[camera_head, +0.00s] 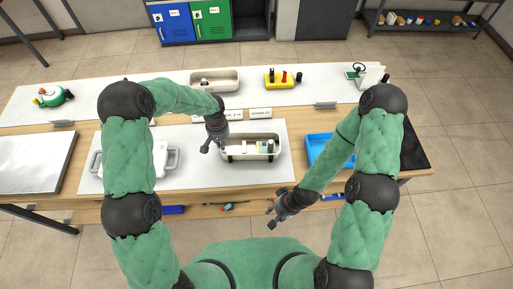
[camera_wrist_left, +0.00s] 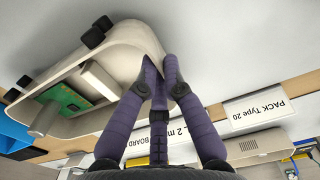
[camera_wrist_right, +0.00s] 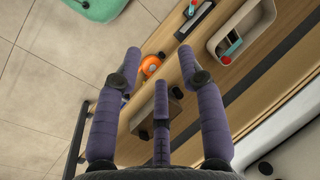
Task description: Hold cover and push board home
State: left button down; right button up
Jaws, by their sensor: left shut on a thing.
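The cover (camera_head: 237,139) is a beige, open tray-like shell lying on the white mat at the middle of the table. The left wrist view shows it too (camera_wrist_left: 125,37), with black feet on its outer side. A green board (camera_wrist_left: 65,97) and a pale grey block are inside it at the far end. Whether the board is fully seated I cannot tell. My left gripper (camera_head: 214,146) is shut on the near end wall of the cover, also seen in the left wrist view (camera_wrist_left: 160,75). My right gripper (camera_head: 275,214) is open and empty, in front of the table edge.
A blue tray (camera_head: 318,150) stands right of the cover. A white case with handles (camera_head: 165,158) is on the left. Behind are another beige shell (camera_head: 230,75) and a yellow block with tools (camera_head: 271,78). A shelf with small items runs under the front edge.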

aim_at(271, 141)
jog(key=w+r+n+g+h, duration=0.1)
jog(key=w+r+n, duration=0.3)
jog(key=w+n, duration=0.1)
jog(key=w+r+n+g+h, duration=0.1)
jog(key=w+r+n, duration=0.3)
jog(key=w, duration=0.2)
jog(key=w+d+r+n+g+h, duration=0.1)
jog(key=w+r+n, duration=0.4)
jog(key=shift+w+n+h, duration=0.25)
jog(key=shift+n+h, duration=0.05)
jog(key=w+r+t, duration=0.1)
jog(key=w+r, duration=0.1)
jog(key=w+r+n, duration=0.1)
jog(key=w+r, duration=0.1)
jog(key=w, duration=0.1)
jog(key=w+a+r+n+t, duration=0.1)
jog(key=w+r, duration=0.1)
jog(key=w, duration=0.1)
jog(key=shift+w+r+t, duration=0.1)
jog(key=shift+r+t, duration=0.05)
jog(key=shift+t, duration=0.15)
jog(key=shift+f, duration=3.4)
grip_shut()
